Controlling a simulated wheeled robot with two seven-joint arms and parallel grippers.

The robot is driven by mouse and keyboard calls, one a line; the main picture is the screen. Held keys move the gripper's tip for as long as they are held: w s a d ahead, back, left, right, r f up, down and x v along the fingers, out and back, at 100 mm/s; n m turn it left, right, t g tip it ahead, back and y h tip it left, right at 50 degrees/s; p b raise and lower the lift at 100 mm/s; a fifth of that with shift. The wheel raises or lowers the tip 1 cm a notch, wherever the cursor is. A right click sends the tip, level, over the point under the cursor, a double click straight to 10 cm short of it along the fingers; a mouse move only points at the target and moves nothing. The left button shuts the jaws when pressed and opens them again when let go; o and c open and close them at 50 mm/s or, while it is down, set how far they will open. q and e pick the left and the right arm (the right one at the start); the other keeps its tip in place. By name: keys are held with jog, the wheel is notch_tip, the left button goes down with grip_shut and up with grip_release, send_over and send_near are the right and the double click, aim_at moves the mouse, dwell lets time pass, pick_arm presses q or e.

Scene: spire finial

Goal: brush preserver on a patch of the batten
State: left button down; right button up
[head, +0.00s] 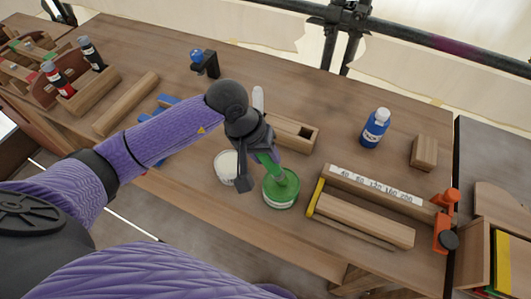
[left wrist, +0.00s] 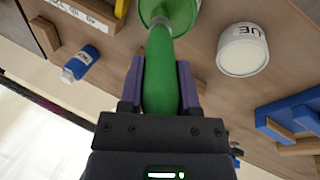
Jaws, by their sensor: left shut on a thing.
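My left gripper (head: 262,152) is shut on a green brush handle (left wrist: 160,75), which shows between its two purple fingers in the left wrist view. The brush points down into a green pot (head: 281,192); its bristles are hidden, so I cannot tell whether they touch the contents. The green pot also shows in the left wrist view (left wrist: 182,8). A white pot (head: 227,167) stands just left of the green one. A pale wooden batten (head: 365,221) lies right of the green pot, beside a yellow-ended piece. My right gripper is out of view.
A wooden strip with printed numbers (head: 375,186) lies behind the batten, with an orange clamp (head: 446,222) at its right. A blue bottle (head: 375,128) and a wooden block (head: 424,152) stand farther back. Blue pieces (head: 167,101) lie left.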

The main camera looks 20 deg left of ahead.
pick_arm(q)
notch_tip(320, 180, up, 6)
jog(key=p, duration=0.3)
jog(key=shift+r, duration=0.25)
jog(key=shift+f, duration=0.1)
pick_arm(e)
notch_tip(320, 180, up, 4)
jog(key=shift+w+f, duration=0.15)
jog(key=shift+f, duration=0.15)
